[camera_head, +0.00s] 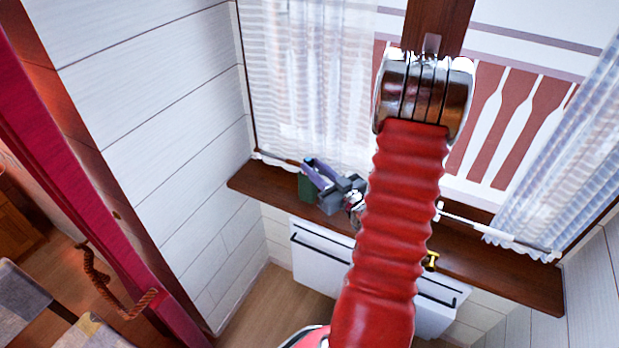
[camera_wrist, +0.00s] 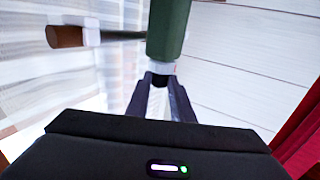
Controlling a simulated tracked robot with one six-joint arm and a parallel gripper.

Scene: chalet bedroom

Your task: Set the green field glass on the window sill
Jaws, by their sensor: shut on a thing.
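The green field glass (camera_wrist: 168,30) is a dark green tube with a pale band at its near end. In the wrist view it sits at the tips of my gripper (camera_wrist: 160,84), which is shut on that end. In the head view, part of the green field glass (camera_head: 305,187) shows beside my gripper (camera_head: 318,172), over the left end of the brown window sill (camera_head: 490,268). My gripper hides much of it there. I cannot tell whether it touches the sill.
A small yellow and black thing (camera_head: 431,261) is on the sill, right of my arm. Sheer curtains (camera_head: 310,80) hang at both sides of the window. A white radiator (camera_head: 318,262) is below the sill. In the wrist view, a brown-ended bar (camera_wrist: 66,36) runs behind the tube.

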